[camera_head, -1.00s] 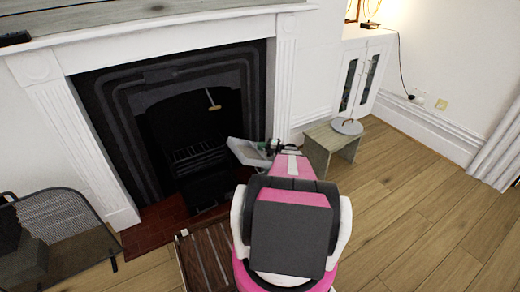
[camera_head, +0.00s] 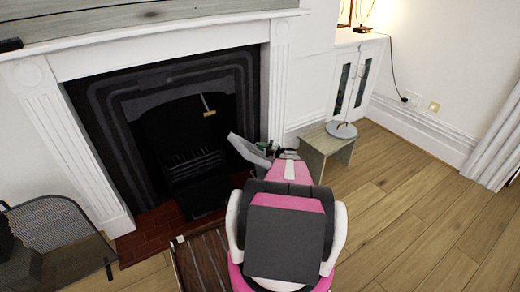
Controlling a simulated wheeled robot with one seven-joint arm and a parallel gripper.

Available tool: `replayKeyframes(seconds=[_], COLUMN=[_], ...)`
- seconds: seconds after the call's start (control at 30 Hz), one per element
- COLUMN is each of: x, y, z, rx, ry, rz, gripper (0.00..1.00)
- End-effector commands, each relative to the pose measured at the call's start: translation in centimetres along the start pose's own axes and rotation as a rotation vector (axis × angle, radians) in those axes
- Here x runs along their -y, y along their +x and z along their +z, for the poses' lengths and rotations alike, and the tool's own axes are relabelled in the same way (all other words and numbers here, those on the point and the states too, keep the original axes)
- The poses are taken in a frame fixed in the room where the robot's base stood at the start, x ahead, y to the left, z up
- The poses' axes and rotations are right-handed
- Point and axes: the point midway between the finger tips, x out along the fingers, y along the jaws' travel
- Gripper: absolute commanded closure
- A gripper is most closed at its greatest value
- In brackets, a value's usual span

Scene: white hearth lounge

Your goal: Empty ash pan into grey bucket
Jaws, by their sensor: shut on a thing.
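The ash pan (camera_head: 249,152) is a grey, shallow tray in front of the right side of the fireplace opening. It is tilted, with its left end higher. My gripper (camera_head: 270,149) is shut on its right end and holds it up in the air; my arm covers much of the gripper. I cannot make out the grey bucket; my arm hides the floor below and in front of the pan. A round grey lid with a handle (camera_head: 342,131) lies on the low wooden stool (camera_head: 325,143).
The black fireplace grate (camera_head: 193,165) stands behind the pan. A slatted wooden thing (camera_head: 203,265) is at the front, partly behind my arm. A mesh fire screen (camera_head: 50,225) stands at left. The wooden floor (camera_head: 430,215) at right is clear.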

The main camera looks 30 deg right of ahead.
Motion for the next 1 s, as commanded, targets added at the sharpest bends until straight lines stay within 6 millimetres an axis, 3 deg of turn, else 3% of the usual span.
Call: replayKeyframes(seconds=[0.67,1.0], x=[-1.2,-1.2], y=[-1.7,-1.6], z=[1.8,1.6], rx=[0.0,0.0], ry=[0.12,0.118], rz=[0.124,0.121], gripper=[1.0,1.0])
